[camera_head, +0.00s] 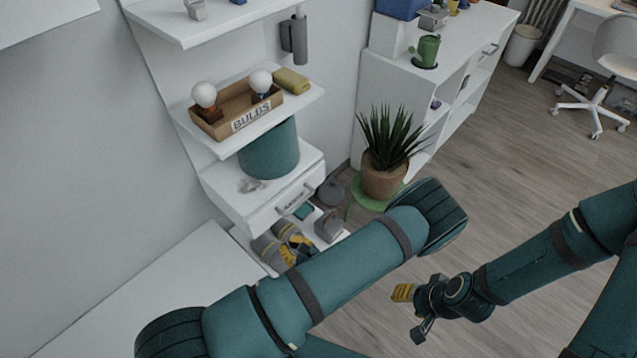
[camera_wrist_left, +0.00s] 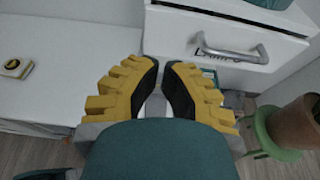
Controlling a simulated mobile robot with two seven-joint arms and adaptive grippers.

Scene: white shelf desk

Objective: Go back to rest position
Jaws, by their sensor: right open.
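My left arm (camera_head: 345,265) crosses the lower middle of the head view. I cannot make out my left gripper clearly there. In the left wrist view my left gripper (camera_wrist_left: 162,68) shows two yellow fingers with dark pads, close together at the tips, with nothing seen between them. It is in front of a white drawer (camera_wrist_left: 210,30) with a metal handle (camera_wrist_left: 232,50). My right gripper (camera_head: 411,311) is open and empty over the wooden floor in the head view, below and right of the left arm.
A white shelf unit (camera_head: 245,205) holds a bulb box (camera_head: 211,128) and a teal bin (camera_head: 270,155). A potted plant (camera_head: 384,175) stands on a green stool (camera_head: 356,207) close behind my left arm. A white desk (camera_head: 150,295) is at left. Floor (camera_head: 500,180) at right is clear.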

